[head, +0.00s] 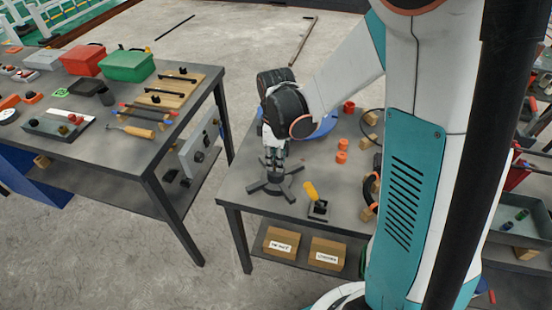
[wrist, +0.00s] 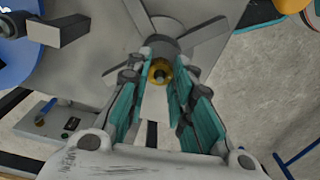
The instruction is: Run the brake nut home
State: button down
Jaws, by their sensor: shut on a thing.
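The brake nut (wrist: 155,68) is a small brass-yellow ring around a dark stud. It sits at the centre of a dark hub with flat spokes (wrist: 207,30) in the wrist view. The same spoked base (head: 292,190) lies flat on the near left part of the grey table in the head view. My gripper (head: 273,163) points down over its middle. In the wrist view my gripper's fingers (wrist: 161,64) stand on both sides of the nut, shut on it. The fingers hide the nut in the head view, and its thread depth cannot be told.
A yellow-handled tool on a dark block (head: 317,208) stands at the table's front edge, right of the base. A blue disc (head: 327,124) lies behind my gripper. Orange rings (head: 342,150) are to the right. A second table (head: 75,150) with tools stands left, across a gap.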

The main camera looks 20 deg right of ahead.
jog(key=m, duration=0.4)
jog(key=shift+m, duration=0.3)
jog(key=m, duration=1.4)
jog(key=shift+m, duration=0.3)
jog(key=m, duration=1.3)
jog(key=shift+m, duration=2.4)
